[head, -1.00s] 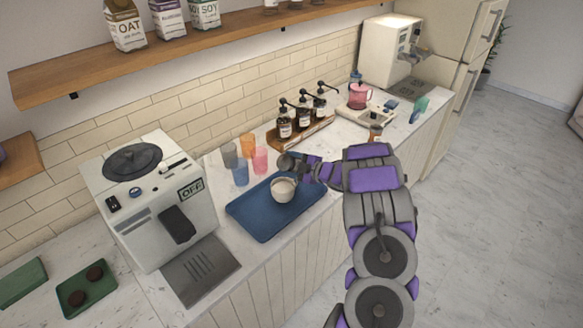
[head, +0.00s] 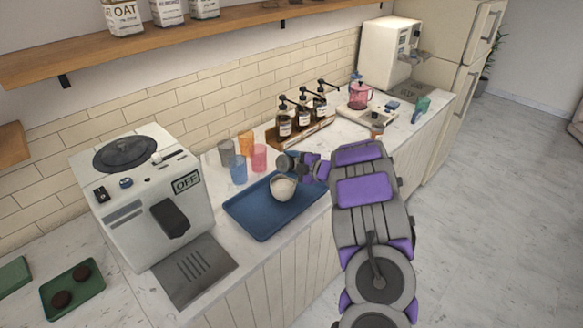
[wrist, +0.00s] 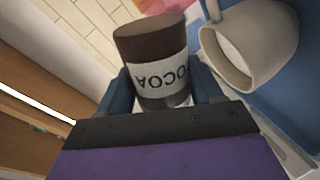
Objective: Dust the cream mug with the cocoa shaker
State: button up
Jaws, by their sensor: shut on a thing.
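The cream mug (head: 283,187) stands on the blue tray (head: 252,223) in the head view. In the wrist view the mug (wrist: 248,45) is at the upper right, with its handle and pale inside showing. My gripper (head: 298,164) is just behind and above the mug, apart from it. It is shut on the cocoa shaker (wrist: 150,70), a brown cylinder with a white label. The label reads upside down in the wrist view, with a dark finger on each side. In the head view the shaker is too small to tell clearly from the gripper.
A white coffee machine (head: 145,195) reading OFF stands left of the tray. Several coloured cups (head: 238,170) are behind the tray. Pump bottles (head: 303,118) stand on a wooden stand at the wall. A shelf (head: 150,45) with cartons is above.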

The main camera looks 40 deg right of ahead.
jog(key=shift+d+f+n+h+b, duration=0.3)
jog(key=shift+f+n+b, duration=0.3)
jog(key=shift+b, duration=1.2)
jog(key=shift+a+f+n+h+b, duration=0.15)
jog(key=shift+n+h+b, duration=0.2)
jog(key=shift+b, duration=0.7)
jog(key=shift+s, duration=0.1)
jog(key=shift+r+p, duration=0.9)
jog(key=shift+r, duration=0.3)
jog(key=shift+f+b, duration=0.8)
jog(key=shift+f, duration=0.5)
jog(key=shift+r, duration=0.1)
